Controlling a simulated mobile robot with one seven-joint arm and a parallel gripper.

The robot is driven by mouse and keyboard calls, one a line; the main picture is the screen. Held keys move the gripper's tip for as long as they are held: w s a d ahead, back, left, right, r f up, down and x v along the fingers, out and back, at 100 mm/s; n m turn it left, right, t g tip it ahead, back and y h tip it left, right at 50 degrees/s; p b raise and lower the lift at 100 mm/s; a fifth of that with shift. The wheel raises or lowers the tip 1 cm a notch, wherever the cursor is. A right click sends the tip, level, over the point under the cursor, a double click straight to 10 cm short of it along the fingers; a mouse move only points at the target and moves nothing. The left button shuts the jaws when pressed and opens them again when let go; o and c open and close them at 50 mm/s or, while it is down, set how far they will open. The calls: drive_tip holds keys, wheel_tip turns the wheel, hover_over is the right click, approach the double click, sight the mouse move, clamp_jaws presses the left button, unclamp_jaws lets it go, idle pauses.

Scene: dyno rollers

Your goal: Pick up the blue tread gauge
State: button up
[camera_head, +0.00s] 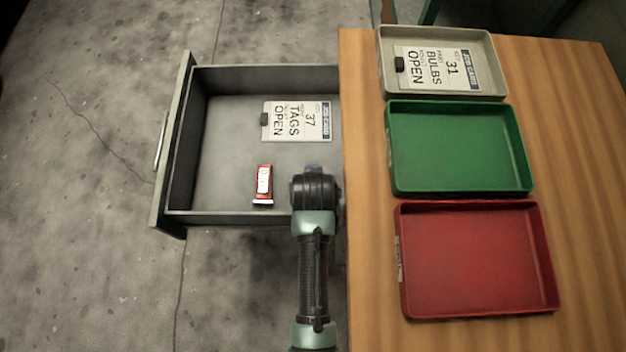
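My arm reaches up from the bottom centre to the drawer's right part. Its dark end (315,190) hangs over the drawer's front right corner, by the table edge. The fingers are hidden under it, so I cannot tell whether my gripper is open, shut or holding something. A small blue patch (312,167) shows at the far side of this end. I cannot tell if it is the blue tread gauge or part of my arm. No other clearly blue gauge shows. A small red and white item (263,185) lies in the drawer, left of my arm's end.
The open grey drawer (225,150) also holds a "TAGS" job card (297,121) with a dark clip. On the wooden table (580,200) stand a beige tray (388,62) with a "BULBS" card (437,68), an empty green tray (460,148) and an empty red tray (478,262).

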clamp_jaws()
idle(0.4)
